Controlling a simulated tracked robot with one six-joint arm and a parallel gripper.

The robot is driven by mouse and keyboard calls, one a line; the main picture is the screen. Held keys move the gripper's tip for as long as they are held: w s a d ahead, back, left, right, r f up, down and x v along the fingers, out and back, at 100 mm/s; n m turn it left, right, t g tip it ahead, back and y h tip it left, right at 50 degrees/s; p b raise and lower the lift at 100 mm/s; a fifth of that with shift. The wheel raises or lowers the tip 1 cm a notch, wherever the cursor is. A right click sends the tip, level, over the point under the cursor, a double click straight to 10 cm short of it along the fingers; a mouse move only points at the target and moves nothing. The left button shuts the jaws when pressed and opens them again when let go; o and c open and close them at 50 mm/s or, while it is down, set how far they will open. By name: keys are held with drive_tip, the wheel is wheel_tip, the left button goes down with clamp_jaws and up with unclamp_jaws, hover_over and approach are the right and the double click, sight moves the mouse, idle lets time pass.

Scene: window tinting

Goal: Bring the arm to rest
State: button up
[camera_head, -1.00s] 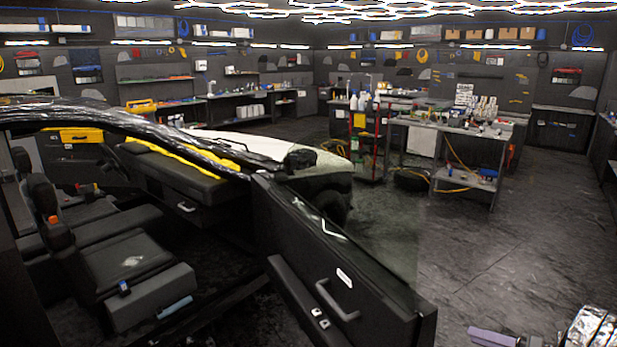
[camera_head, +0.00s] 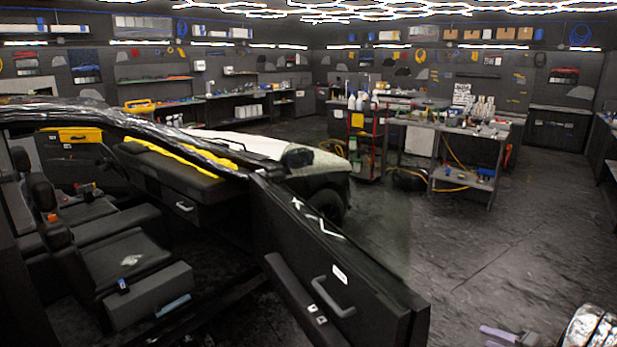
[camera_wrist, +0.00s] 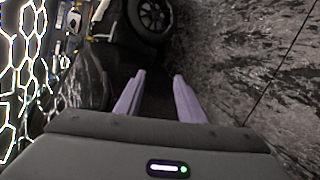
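My gripper (camera_wrist: 159,76) shows in the wrist view with its two pale purple fingers apart and nothing seen between them. In the head view the gripper (camera_head: 508,335) is at the bottom right edge, partly cut off, over the dark floor. It is to the right of the car's open door (camera_head: 340,265) and clear of it in the picture. The wrist view is tilted and shows a dark wheel (camera_wrist: 150,18) beyond the fingers.
The black car (camera_head: 110,240) with seats showing fills the left. A workbench (camera_head: 450,128) with bottles and a red cart (camera_head: 368,150) stand farther back. Bare floor (camera_head: 500,250) lies to the right of the door.

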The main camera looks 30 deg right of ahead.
drive_tip(key=s+d+r+m+g+h, duration=0.3)
drive_tip(key=d+m+g+h, duration=0.35)
drive_tip(key=m, duration=0.65)
drive_tip(key=w+a+r+m+g+y, duration=0.15)
drive_tip(key=a+r+m, duration=0.25)
drive_tip(key=a, duration=0.5)
drive_tip(key=w+a+r+m+g, duration=0.2)
drive_tip(key=w+a+r+m, duration=0.15)
drive_tip(key=a, duration=0.55)
drive_tip(key=w+a+r+m+g+y, duration=0.15)
drive_tip(key=a+r+m, duration=0.3)
drive_tip(key=a, duration=0.45)
drive_tip(key=a+r+n+t+y, duration=0.1)
drive_tip(key=a+r, duration=0.3)
drive_tip(key=a, duration=1.1)
drive_tip(key=a+r+n+t+y, duration=0.1)
drive_tip(key=a+r, duration=0.3)
drive_tip(key=a, duration=1.1)
drive_tip(key=s+a+r+n+t+y, duration=0.1)
drive_tip(key=a+r+n+y, duration=0.1)
drive_tip(key=a, duration=1.3)
wheel_tip(320, 180, up, 3)
drive_tip(key=shift+f+n+t+y, duration=0.2)
drive_tip(key=shift+n+t+y, duration=0.15)
drive_tip(key=shift+n, duration=0.15)
